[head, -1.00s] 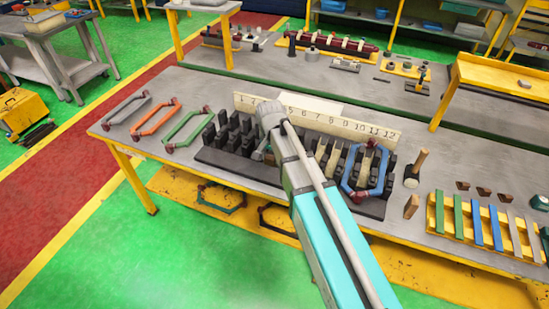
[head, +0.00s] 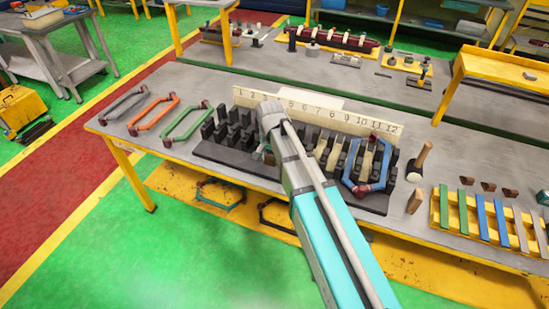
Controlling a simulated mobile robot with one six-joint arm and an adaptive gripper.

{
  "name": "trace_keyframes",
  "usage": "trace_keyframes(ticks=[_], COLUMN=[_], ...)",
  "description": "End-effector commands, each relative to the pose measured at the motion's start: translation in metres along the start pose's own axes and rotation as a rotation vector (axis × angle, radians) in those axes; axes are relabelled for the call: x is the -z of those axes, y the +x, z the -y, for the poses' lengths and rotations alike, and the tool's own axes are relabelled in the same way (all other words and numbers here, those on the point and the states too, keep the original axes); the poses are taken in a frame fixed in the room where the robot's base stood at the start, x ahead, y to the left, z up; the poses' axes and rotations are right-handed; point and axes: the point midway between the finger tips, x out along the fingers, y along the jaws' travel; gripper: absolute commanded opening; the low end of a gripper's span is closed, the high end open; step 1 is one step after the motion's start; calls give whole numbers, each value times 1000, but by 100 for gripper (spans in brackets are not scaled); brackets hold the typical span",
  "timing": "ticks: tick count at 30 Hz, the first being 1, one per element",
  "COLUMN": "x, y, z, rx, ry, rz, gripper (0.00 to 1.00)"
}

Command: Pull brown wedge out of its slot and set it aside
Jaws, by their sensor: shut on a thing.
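The black slotted stator block (head: 215,155) stands on the grey workbench, in front of a numbered strip (head: 360,121). My arm reaches over its middle. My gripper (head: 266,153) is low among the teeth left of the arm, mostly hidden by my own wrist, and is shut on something. The brown wedge in its slot cannot be made out; the arm and teeth cover that area. A blue coil (head: 354,172) sits over the slots at the right end, with pale strips in slots nearby.
Grey, orange (head: 152,116) and green coils lie left of the block. A mallet (head: 421,160), small brown blocks (head: 488,185) and a yellow rack (head: 437,213) of coloured strips lie on the right. The bench's left front is clear.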

Motion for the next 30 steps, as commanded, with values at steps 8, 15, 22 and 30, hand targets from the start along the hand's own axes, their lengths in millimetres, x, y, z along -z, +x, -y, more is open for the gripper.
trace_keyframes(ticks=[8,15,22,30], x=[0,0,0,0], y=[12,20,28,29], z=[0,0,0,0], rx=[0,0,0,0], ry=[0,0,0,0], rz=[0,0,0,0], gripper=[0,0,0,0])
